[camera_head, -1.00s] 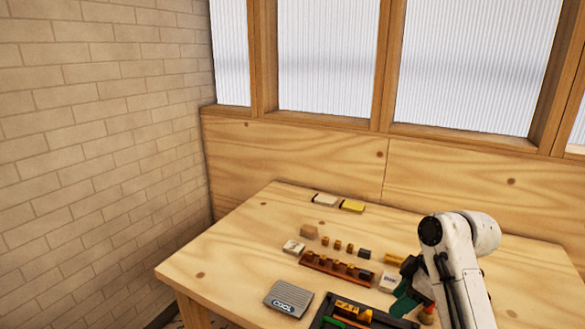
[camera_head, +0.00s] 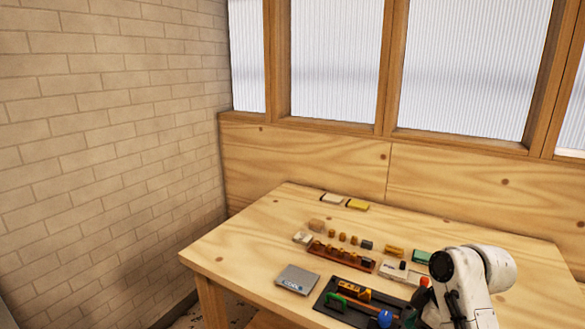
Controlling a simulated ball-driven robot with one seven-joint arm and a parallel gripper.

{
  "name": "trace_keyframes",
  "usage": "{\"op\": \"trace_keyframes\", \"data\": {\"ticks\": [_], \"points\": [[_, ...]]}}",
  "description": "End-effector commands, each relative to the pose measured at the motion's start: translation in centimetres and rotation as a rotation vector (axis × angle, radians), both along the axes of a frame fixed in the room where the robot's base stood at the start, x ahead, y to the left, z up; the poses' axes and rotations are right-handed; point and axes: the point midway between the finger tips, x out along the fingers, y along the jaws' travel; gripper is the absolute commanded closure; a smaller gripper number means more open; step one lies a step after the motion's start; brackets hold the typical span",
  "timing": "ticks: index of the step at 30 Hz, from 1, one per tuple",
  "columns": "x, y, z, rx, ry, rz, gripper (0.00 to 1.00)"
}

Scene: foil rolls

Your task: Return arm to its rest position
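My white arm (camera_head: 470,280) with its dark round joint rises at the lower right, over the right part of the wooden table (camera_head: 235,250). Its lower end runs toward the bottom edge of the picture. I cannot make out my gripper's fingers or whether they hold anything; dark parts low beside the arm are too small to tell apart.
A dark tray (camera_head: 326,302) with coloured tools lies left of my arm. Behind it are a brown rack (camera_head: 340,263) with small rolls, several loose small pieces, a white box (camera_head: 390,269) and a green box (camera_head: 422,257). A grey box (camera_head: 297,279) lies near the front edge.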

Motion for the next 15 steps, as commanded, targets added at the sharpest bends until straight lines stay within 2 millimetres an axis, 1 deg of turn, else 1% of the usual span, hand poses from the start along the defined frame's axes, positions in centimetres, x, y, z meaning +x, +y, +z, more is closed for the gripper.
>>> {"op": "trace_keyframes", "data": {"ticks": [8, 11, 14, 15], "points": [[-3.5, 0.9, -4.2, 0.012, 0.047, -0.114, 0.56], [-5.5, 1.3, -6.2, 0.014, 0.073, -0.176, 0.56], [-8.2, 1.6, -8.5, 0.013, 0.103, -0.258, 0.56], [-9.7, 1.7, -9.6, 0.012, 0.119, -0.299, 0.56]]}}
